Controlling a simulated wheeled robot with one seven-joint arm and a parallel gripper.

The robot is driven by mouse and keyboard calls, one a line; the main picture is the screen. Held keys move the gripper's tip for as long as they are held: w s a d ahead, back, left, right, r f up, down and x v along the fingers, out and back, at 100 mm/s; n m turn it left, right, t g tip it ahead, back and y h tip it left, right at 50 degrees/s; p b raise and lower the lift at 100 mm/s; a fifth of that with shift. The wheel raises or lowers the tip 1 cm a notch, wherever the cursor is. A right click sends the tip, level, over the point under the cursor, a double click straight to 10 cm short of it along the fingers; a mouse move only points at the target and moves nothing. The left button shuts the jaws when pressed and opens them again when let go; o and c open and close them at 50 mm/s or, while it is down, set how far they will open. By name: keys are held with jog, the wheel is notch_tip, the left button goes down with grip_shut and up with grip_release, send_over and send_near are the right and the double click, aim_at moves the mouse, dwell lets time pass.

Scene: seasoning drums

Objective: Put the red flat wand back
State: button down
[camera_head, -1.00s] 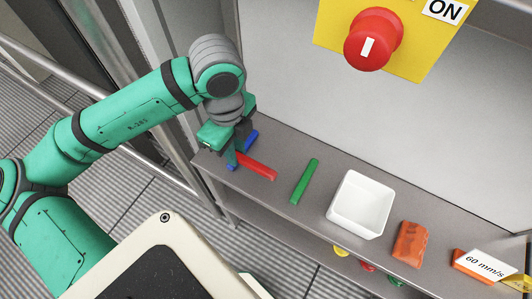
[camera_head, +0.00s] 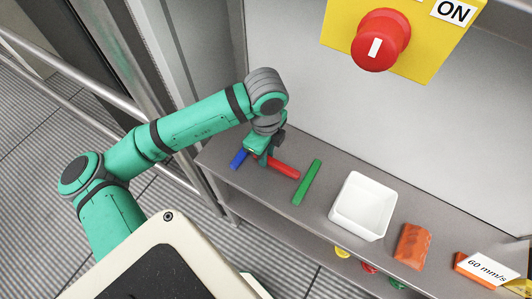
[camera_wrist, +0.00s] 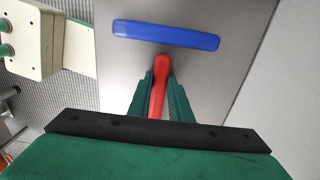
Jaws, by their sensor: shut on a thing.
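The red flat wand (camera_head: 285,169) is held in my gripper (camera_head: 262,157) over the left part of the grey shelf, its free end reaching right toward the green wand. In the wrist view the red wand (camera_wrist: 158,88) stands between the two green fingers of my gripper (camera_wrist: 160,95), which are shut on it. The blue flat wand (camera_head: 238,159) lies on the shelf to the left of my gripper; it shows whole in the wrist view (camera_wrist: 166,35). The green flat wand (camera_head: 306,183) lies on the shelf just right of the red one. I cannot tell the red wand's height above the shelf.
A white open box (camera_head: 361,207) stands on the shelf right of the green wand. An orange-brown packet (camera_head: 411,246) and a "60 mm/s" label (camera_head: 487,267) are further right. A red knob (camera_head: 380,40) on a yellow plate is on the back wall. Small coloured things show below the shelf.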

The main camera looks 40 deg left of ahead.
jog(key=shift+w+f, duration=0.1)
jog(key=shift+f, duration=0.05)
jog(key=c, duration=1.6)
grip_release()
notch_tip(320, 180, up, 12)
jog(key=shift+r, duration=0.2)
jog(key=shift+w, duration=0.1)
